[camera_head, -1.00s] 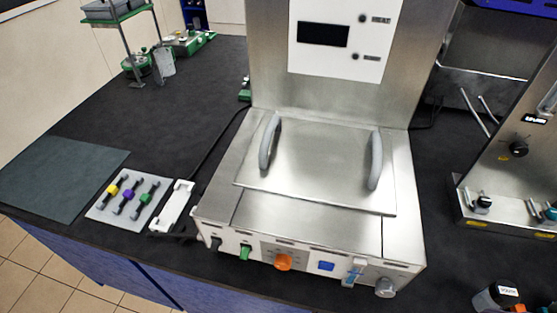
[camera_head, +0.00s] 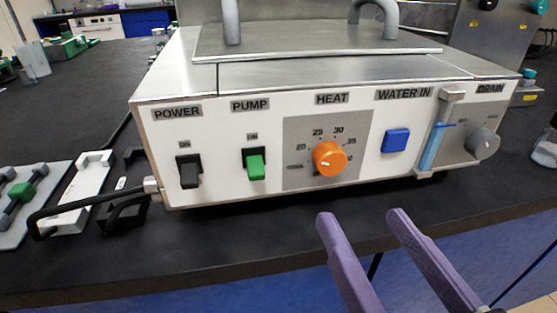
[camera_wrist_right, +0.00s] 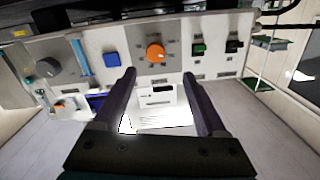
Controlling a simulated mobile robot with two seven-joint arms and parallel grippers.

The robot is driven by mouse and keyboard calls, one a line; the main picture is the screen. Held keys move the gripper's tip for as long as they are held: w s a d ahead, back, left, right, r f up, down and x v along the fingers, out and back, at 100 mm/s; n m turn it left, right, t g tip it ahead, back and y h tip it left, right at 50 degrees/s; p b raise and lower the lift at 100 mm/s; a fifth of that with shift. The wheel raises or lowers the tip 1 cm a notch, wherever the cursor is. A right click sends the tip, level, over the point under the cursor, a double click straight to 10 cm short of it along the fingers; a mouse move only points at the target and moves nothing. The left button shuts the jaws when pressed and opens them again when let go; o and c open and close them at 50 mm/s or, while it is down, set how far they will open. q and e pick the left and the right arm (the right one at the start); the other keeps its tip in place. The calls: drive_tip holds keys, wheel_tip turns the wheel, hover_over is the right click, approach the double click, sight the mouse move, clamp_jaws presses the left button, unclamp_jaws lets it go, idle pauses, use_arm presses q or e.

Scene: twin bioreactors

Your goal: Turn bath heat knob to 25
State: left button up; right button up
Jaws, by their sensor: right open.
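The orange heat knob (camera_head: 329,158) is on the grey dial plate (camera_head: 296,180) of the bath's white front panel. Its white pointer mark faces lower left, below the 25 label (camera_head: 318,133); the exact setting is hard to read. My right gripper (camera_head: 359,214) has purple fingers spread apart and empty. It is below and in front of the knob, slightly to its right, not touching it. In the right wrist view, the knob (camera_wrist_right: 156,52) shows just beyond and between the open fingertips (camera_wrist_right: 159,75). My left gripper is not in view.
The black power switch (camera_head: 189,171) and green pump switch (camera_head: 255,164) are left of the knob. The blue water-in button (camera_head: 396,140), a blue-marked tube (camera_head: 431,146) and the grey drain knob (camera_head: 482,143) are right. A black hose (camera_head: 80,203) protrudes at the left.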

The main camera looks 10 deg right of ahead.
sight(334, 165)
drive_tip(key=shift+h, duration=0.3)
drive_tip(key=w, duration=0.9)
drive_tip(key=shift+w+d+f, duration=0.1)
drive_tip(key=shift+w+f, duration=0.15)
drive_tip(key=shift+w, duration=0.15)
clamp_jaws()
